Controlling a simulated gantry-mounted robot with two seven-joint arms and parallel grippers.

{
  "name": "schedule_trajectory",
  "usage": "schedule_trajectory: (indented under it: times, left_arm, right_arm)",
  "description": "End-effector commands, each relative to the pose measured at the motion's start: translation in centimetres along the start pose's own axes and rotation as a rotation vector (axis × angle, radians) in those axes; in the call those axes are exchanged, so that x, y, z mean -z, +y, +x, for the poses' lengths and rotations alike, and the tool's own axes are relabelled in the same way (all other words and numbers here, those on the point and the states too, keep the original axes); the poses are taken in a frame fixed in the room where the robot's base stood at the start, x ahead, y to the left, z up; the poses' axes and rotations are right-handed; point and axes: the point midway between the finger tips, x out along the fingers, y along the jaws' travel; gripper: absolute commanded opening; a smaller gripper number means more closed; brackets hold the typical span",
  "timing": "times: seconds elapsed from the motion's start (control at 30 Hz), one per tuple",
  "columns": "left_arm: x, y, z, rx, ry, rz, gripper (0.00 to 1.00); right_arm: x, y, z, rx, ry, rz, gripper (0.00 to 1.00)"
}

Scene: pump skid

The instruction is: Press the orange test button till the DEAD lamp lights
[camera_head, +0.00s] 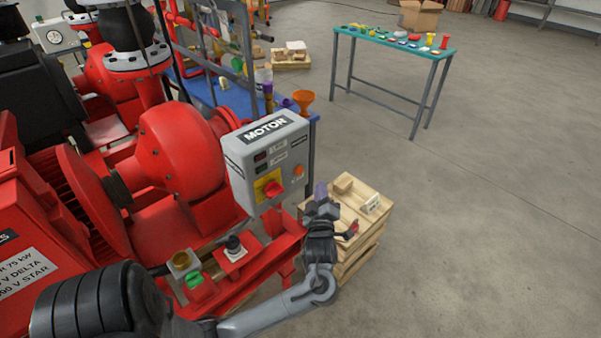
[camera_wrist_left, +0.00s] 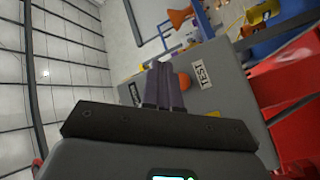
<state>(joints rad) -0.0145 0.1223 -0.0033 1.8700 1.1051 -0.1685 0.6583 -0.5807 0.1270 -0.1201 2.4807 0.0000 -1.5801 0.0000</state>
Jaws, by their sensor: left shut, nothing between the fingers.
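The grey control box (camera_head: 262,150) marked MOTOR stands beside the red pump. Its orange test button (camera_head: 298,170) sits on the right of the front face, and shows in the left wrist view (camera_wrist_left: 184,82) next to a TEST label (camera_wrist_left: 203,75). Small dark lamp windows (camera_head: 261,157) are at the upper left of the face; neither looks clearly lit and I cannot read their labels. My left gripper (camera_head: 321,190) is shut and empty, in front of the box to the right of the button. In the wrist view its fingertips (camera_wrist_left: 164,70) appear beside the button; contact cannot be told.
A red rotary switch (camera_head: 272,188) on a yellow plate is left of the button. Wooden crates (camera_head: 350,215) stand behind and below my left gripper. Red skid rails with small controls lie below the box. A teal-topped table (camera_head: 395,41) stands farther back, with open floor around it.

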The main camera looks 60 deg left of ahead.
Motion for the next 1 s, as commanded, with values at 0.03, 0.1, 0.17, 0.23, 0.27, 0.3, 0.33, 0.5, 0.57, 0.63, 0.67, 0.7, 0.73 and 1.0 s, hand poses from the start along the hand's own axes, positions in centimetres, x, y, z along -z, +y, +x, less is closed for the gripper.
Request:
schedule_trajectory:
  times: [0.03,0.1,0.17,0.23,0.27,0.3,0.33,0.5,0.57,0.63,0.67,0.7,0.73,1.0]
  left_arm:
    - [0.3,-0.4,0.5,-0.002,0.003,0.002,0.00]
    - [0.8,-0.8,1.1,-0.002,0.002,0.001,0.00]
    - [1.1,-1.2,1.6,-0.002,0.003,0.002,0.00]
    - [1.5,-1.6,2.1,0.001,0.002,0.000,0.00]
    - [1.6,-1.7,2.3,0.000,0.001,0.000,0.00]
    - [1.8,-1.9,2.5,0.000,0.001,0.001,0.00]
    - [2.0,-2.0,2.7,0.000,0.002,0.001,0.00]
    - [2.5,-2.5,3.4,0.000,0.000,-0.001,0.00]
    - [2.6,-2.6,3.5,0.000,0.001,-0.001,0.00]
    - [2.6,-2.6,3.6,0.001,0.000,-0.001,0.00]
    - [2.6,-2.6,3.6,0.001,0.000,-0.001,0.00]
    - [2.7,-2.7,3.6,0.001,0.000,-0.001,0.00]
    - [2.7,-2.7,3.6,0.001,0.000,-0.001,0.00]
    - [2.7,-2.6,3.6,0.000,0.000,-0.001,0.00]
  right_arm:
    - [-0.1,0.0,0.2,0.000,0.000,0.000,0.43]
    - [-0.1,0.0,0.4,0.000,0.000,0.000,0.43]
    - [-0.1,0.0,0.5,0.000,0.000,0.000,0.43]
    - [-0.1,0.0,0.5,0.001,0.000,0.001,0.43]
    - [-0.1,-0.1,0.5,0.001,0.000,0.001,0.43]
    - [-0.1,-0.1,0.6,0.001,0.000,0.002,0.43]
    - [-0.1,-0.1,0.6,0.002,0.001,0.002,0.43]
    - [-0.1,-0.2,0.6,0.005,0.001,0.006,0.43]
    - [-0.1,-0.2,0.6,0.006,0.001,0.007,0.43]
    - [-0.1,-0.2,0.6,0.006,0.001,0.008,0.43]
    - [-0.1,-0.2,0.7,0.007,0.001,0.009,0.43]
    - [-0.1,-0.2,0.6,0.007,0.002,0.009,0.43]
    - [-0.1,-0.2,0.6,0.007,0.002,0.010,0.43]
    - [-0.1,-0.2,0.7,0.008,0.002,0.010,0.43]
